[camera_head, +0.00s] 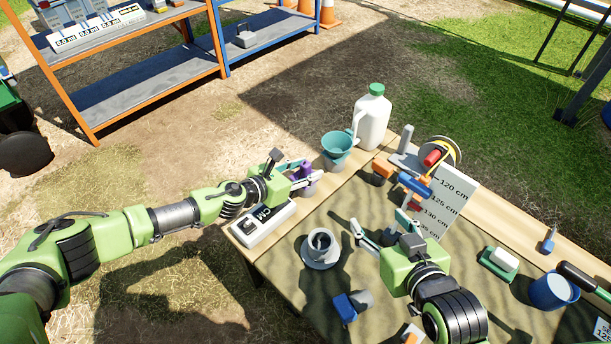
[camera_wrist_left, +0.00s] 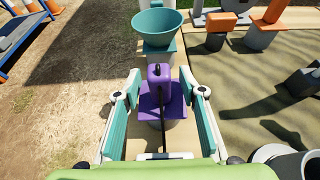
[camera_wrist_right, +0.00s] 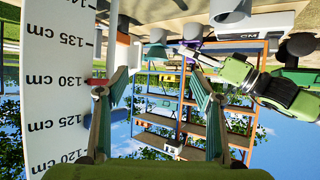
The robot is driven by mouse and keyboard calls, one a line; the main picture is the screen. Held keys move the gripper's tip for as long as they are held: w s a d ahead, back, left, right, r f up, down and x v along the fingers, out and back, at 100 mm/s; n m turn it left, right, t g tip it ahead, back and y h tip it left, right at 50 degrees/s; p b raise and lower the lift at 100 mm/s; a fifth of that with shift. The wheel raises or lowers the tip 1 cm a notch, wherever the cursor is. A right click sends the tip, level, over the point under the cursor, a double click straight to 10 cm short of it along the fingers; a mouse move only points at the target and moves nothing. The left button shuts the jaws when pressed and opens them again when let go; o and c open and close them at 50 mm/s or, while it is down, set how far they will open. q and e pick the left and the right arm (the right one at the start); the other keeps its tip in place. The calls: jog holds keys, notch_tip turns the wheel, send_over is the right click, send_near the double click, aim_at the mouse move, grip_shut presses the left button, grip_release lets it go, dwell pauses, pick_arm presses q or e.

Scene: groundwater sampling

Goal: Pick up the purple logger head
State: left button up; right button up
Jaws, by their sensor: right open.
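The purple logger head (camera_head: 304,171) sits on a grey base at the left back edge of the table. In the left wrist view the purple logger head (camera_wrist_left: 161,98) is upright, with a dark slot on top, between my fingers. My left gripper (camera_wrist_left: 160,82) is open, one finger on each side of the head. I cannot tell whether either finger touches it. In the head view the left gripper (camera_head: 306,174) partly hides the head. My right gripper (camera_head: 378,222) is open and empty over the table, in front of the white depth scale; it also shows in the right wrist view (camera_wrist_right: 158,76).
A teal funnel (camera_head: 339,146) stands just behind the head, with a white jug (camera_head: 371,117) beyond it. A white meter box (camera_head: 262,223) lies below my left gripper. A cup on a saucer (camera_head: 320,251) stands nearby. The white depth scale (camera_head: 449,205) rises beside my right gripper.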

pick_arm(q)
jog(key=shift+c, duration=0.5)
grip_shut()
jog(key=shift+r, duration=0.1)
